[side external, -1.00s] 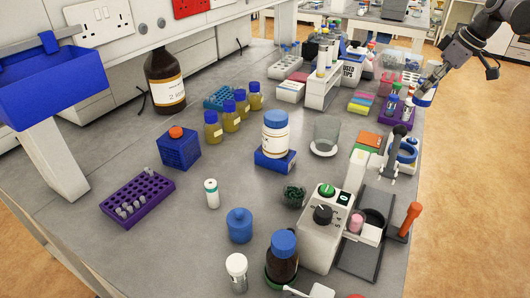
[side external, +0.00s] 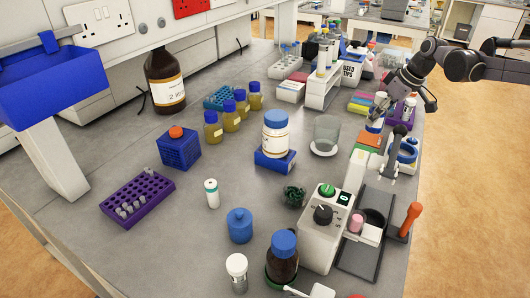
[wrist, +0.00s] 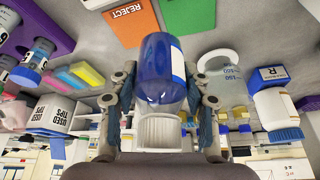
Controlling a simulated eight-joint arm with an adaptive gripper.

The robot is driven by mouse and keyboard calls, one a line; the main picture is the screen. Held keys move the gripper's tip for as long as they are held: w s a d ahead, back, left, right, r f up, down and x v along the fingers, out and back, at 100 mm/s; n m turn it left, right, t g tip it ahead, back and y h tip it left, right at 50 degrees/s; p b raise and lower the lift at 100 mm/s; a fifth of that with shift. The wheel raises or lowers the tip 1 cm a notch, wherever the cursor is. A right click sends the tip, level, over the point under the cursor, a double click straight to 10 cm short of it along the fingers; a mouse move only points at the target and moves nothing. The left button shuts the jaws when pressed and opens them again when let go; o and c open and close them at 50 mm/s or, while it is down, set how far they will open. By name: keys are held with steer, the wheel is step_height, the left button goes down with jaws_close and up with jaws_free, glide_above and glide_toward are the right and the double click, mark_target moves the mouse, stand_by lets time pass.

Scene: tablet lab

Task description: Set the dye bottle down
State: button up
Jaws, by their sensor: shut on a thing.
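The dye bottle (wrist: 163,70) is small and clear, with blue contents, a white label strip and a ribbed white cap (wrist: 158,132). In the wrist view its blue end points away from me, towards the bench top. My gripper (wrist: 160,92) is shut on it, one finger on each side. In the side view my gripper (side external: 379,113) is at the right side of the bench, and the blue bottle (side external: 375,126) shows below it, close to the orange card. The side view does not clearly show a gap between bottle and bench.
An orange REJECT card (wrist: 133,22) and a green card (wrist: 188,13) lie near the bottle. Bare bench lies around the beaker.

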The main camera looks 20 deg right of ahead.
mark_target(368, 128)
steer(key=shift+w+a+f, duration=0.45)
steer(key=shift+a+f, duration=0.05)
steer(key=shift+a, duration=0.2)
steer(key=shift+a+f, duration=0.1)
steer(key=shift+f, duration=1.95)
steer(key=shift+f, duration=0.4)
steer(key=o, duration=1.3)
steer(key=shift+r, duration=0.4)
steer(key=v, duration=1.2)
